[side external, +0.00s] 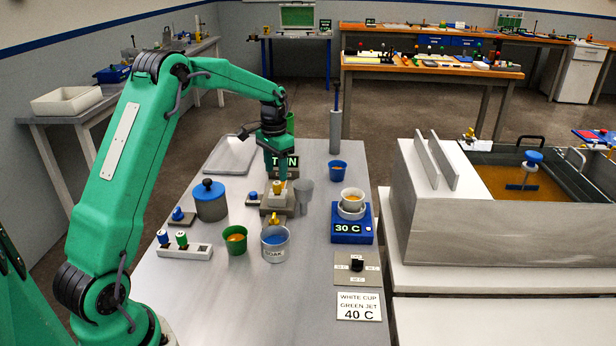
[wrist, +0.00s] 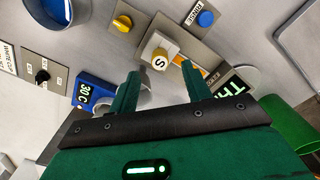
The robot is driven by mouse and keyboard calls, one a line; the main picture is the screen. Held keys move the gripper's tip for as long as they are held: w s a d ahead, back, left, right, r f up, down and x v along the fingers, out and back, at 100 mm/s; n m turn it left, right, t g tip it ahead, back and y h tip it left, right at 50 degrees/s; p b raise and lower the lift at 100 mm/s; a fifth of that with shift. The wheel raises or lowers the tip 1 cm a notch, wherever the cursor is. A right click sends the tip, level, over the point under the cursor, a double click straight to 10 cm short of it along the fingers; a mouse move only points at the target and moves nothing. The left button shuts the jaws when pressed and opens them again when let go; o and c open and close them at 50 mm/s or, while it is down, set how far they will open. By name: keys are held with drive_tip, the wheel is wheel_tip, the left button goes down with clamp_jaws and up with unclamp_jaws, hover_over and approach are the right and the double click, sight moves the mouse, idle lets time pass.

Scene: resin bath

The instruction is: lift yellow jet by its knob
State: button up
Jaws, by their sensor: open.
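The yellow jet's knob (side external: 278,187), yellow-sided, sits upright on a grey block (side external: 279,203) in the middle of the table. In the wrist view the knob (wrist: 160,59) has a white top marked S. My gripper (side external: 283,179) points down just above and behind it in the side view. In the wrist view my gripper (wrist: 160,70) is open, with one finger to each side of the knob and visible gaps. Nothing is held. The lower part of the jet is hidden.
A yellow tap knob (wrist: 122,22) and a blue RINSE knob (wrist: 206,18) are close by. A grey cup (side external: 304,191) stands right of the block. A SOAK pot (side external: 275,252), a green cup (side external: 236,248) and a jet rack (side external: 184,251) stand in front.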

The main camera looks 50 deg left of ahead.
sight(277, 183)
drive_tip(key=shift+f, duration=0.25)
drive_tip(key=shift+f, duration=2.55)
clamp_jaws()
